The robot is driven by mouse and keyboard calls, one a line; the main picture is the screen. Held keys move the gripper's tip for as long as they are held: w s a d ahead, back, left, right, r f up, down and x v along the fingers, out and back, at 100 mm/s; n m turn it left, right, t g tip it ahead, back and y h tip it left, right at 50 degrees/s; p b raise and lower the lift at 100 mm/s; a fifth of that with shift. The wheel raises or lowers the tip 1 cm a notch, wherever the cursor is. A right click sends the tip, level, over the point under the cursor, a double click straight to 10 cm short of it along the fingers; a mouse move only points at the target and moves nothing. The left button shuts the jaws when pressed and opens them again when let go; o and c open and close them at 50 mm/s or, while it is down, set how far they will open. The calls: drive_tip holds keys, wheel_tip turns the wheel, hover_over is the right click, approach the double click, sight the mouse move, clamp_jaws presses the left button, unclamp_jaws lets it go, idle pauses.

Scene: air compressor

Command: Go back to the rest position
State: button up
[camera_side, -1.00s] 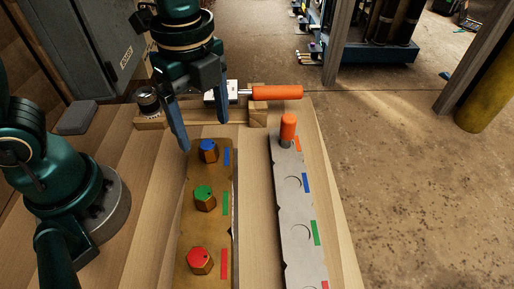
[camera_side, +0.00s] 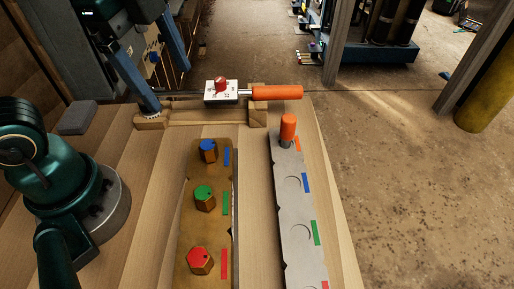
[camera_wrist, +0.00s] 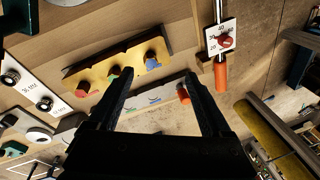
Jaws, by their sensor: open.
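My gripper (camera_side: 168,88) is open and empty, raised at the upper left in the side view. One blue finger reaches down in front of the wooden stand's left end, and whether it touches cannot be told. In the wrist view both dark fingers of my gripper (camera_wrist: 158,78) stand wide apart, with nothing held between them. My arm's rest position has no visible marker.
A brass-coloured holder (camera_side: 214,225) carries blue, green and red knobs. A grey rail (camera_side: 289,215) has an orange peg (camera_side: 288,127) upright at its far end. Behind them lies a white dial plate (camera_side: 214,98) with an orange handle (camera_side: 277,92).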

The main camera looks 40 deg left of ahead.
drive_tip(key=s+a+f+n+t, duration=0.1)
drive_tip(key=n, duration=0.3)
drive_tip(key=a+f+n+t, duration=0.1)
drive_tip(key=n, duration=0.4)
drive_tip(key=s+a+f+n+t, duration=0.1)
drive_tip(key=n, duration=0.4)
drive_tip(key=shift+s+f, duration=0.2)
drive_tip(key=shift+s, duration=0.1)
